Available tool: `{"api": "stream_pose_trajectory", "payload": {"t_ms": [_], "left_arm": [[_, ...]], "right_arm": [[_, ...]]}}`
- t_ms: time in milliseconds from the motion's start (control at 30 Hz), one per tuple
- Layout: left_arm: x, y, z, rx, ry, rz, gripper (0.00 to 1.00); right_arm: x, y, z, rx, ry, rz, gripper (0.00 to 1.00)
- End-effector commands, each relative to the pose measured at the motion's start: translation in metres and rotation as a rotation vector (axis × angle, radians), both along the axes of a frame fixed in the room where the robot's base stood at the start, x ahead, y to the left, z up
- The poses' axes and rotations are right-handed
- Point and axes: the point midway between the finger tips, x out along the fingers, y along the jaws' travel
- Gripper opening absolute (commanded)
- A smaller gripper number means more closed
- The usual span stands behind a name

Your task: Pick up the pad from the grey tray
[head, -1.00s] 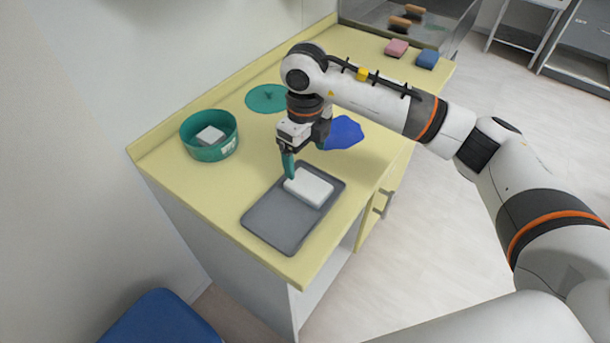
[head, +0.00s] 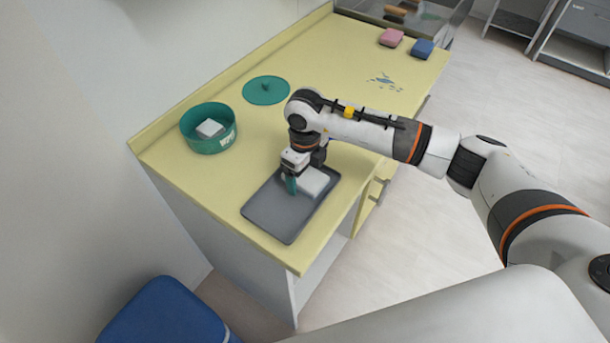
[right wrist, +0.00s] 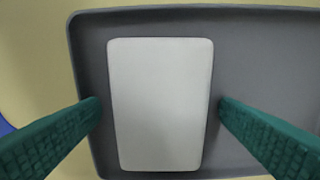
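The white pad (head: 316,181) lies flat on the grey tray (head: 270,213), towards the tray's far right part. My right gripper (head: 301,182) is low over the pad, pointing down. In the right wrist view the pad (right wrist: 160,105) lies between the two teal fingers of the open right gripper (right wrist: 159,106). A gap shows between each finger and the pad's long sides. In the head view the gripper hides part of the pad. My left gripper is not in view.
A teal bowl (head: 208,145) holding a whitish block stands left of the tray, its teal lid (head: 267,90) behind. Pink (head: 391,38) and blue (head: 422,49) blocks lie at the back. Blue spots (head: 384,81) mark the yellow counter (head: 330,60). A blue bin stands below.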

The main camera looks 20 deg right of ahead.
Motion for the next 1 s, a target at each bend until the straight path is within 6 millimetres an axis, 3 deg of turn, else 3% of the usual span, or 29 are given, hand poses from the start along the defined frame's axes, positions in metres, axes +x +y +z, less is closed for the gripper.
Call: {"api": "stream_pose_trajectory", "payload": {"t_ms": [33, 200, 300, 633, 1000], "left_arm": [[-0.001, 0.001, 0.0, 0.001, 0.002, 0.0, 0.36], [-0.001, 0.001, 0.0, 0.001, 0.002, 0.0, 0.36], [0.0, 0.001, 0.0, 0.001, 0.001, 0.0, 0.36], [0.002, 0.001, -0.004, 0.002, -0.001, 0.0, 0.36], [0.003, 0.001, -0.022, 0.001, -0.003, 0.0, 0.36]], "right_arm": [[0.0, 0.0, 0.0, 0.0, 0.0, 0.0, 0.77], [0.0, 0.0, 0.0, 0.001, -0.001, 0.0, 0.49], [0.0, 0.0, 0.001, 0.001, -0.001, 0.0, 0.38], [0.001, 0.001, 0.011, 0.002, -0.003, 0.001, 0.38], [0.001, 0.0, 0.08, 0.002, -0.004, 0.001, 0.38]]}}
